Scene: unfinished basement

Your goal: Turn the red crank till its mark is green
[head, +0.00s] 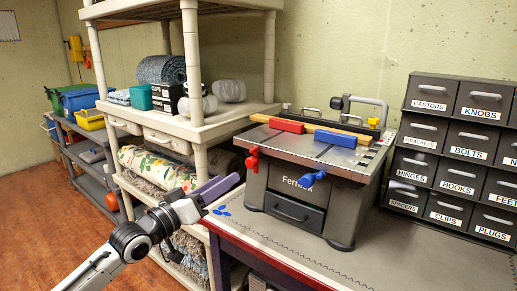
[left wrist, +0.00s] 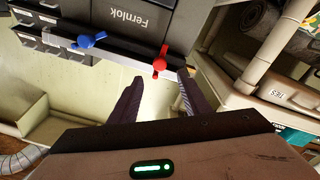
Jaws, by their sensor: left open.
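The red crank (head: 252,160) sits on the front left of a dark grey bench machine (head: 340,200) labelled Fernlok. A blue handle (head: 313,178) is on the same front, to its right. My left gripper (head: 230,182) is open and empty, just left of and below the red crank. In the left wrist view the red crank (left wrist: 160,63) shows just beyond the gap between my open fingertips (left wrist: 160,76), not gripped. I cannot make out the crank's mark or its colour. My right gripper is not in view.
The machine stands on a grey-topped bench (head: 290,247). A cream shelf unit (head: 205,128) with rolled fabrics is close behind and left of my left gripper. Labelled drawers (head: 460,150) stand at the right. A red block (head: 287,125) and a blue block (head: 335,137) are on the machine top.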

